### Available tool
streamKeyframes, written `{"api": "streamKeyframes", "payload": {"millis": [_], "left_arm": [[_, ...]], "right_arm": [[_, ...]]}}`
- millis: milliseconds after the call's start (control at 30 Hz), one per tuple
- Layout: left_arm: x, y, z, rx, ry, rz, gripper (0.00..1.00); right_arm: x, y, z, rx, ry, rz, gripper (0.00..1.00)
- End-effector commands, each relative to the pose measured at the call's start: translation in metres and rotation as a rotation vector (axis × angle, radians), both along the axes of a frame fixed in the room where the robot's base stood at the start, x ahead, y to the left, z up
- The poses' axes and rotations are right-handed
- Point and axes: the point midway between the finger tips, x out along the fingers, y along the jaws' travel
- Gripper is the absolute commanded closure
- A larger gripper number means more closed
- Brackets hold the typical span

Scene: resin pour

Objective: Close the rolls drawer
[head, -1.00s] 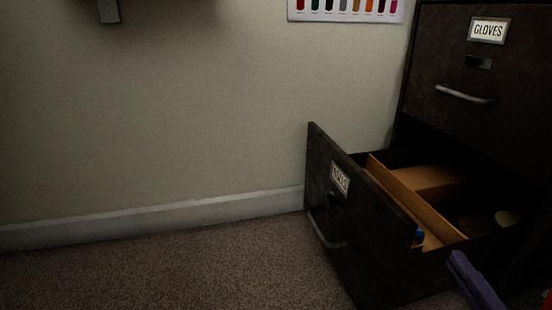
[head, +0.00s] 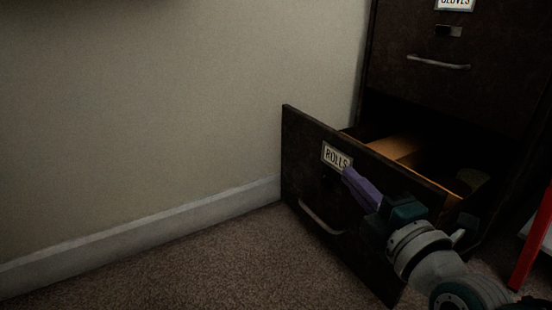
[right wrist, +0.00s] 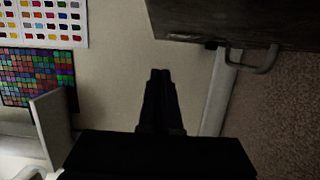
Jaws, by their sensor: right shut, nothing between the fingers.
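The rolls drawer (head: 335,198) is a dark drawer pulled out of the cabinet. Its front carries a white ROLLS label (head: 337,157) and a curved metal handle (head: 320,219). My right gripper (head: 348,173) is shut and empty, with its purple fingers in front of the drawer front, just right of the label. Whether the fingertips touch the front cannot be told. In the right wrist view the shut fingers (right wrist: 160,76) point toward the wall, and the drawer front (right wrist: 205,18) with its handle (right wrist: 252,60) is at the upper right. My left gripper is out of view.
The dark cabinet (head: 420,95) has a shut gloves drawer above. The wall and white baseboard (head: 180,220) lie left, with clear carpet (head: 200,270) in front. A red post (head: 531,240) stands at the right edge. Colour charts (right wrist: 38,75) hang on the wall.

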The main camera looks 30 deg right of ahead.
Motion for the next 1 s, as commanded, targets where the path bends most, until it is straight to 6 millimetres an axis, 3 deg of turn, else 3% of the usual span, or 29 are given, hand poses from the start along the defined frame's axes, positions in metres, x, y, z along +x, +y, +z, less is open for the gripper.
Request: {"api": "streamKeyframes", "payload": {"millis": [33, 133, 300, 433, 1000], "left_arm": [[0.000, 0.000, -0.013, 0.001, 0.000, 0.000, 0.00], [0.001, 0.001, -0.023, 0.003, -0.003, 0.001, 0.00], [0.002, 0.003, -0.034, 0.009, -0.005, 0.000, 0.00], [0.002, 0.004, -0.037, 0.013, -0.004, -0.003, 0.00], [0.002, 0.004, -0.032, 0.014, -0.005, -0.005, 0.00]], "right_arm": [[0.012, -0.002, -0.005, -0.001, -0.006, 0.000, 1.00], [0.029, -0.008, -0.004, -0.003, -0.005, 0.000, 1.00], [0.027, -0.033, -0.004, -0.005, 0.002, 0.000, 1.00], [0.028, -0.042, -0.002, -0.003, 0.000, -0.001, 1.00], [0.028, -0.040, 0.002, 0.000, 0.001, -0.001, 1.00]]}}
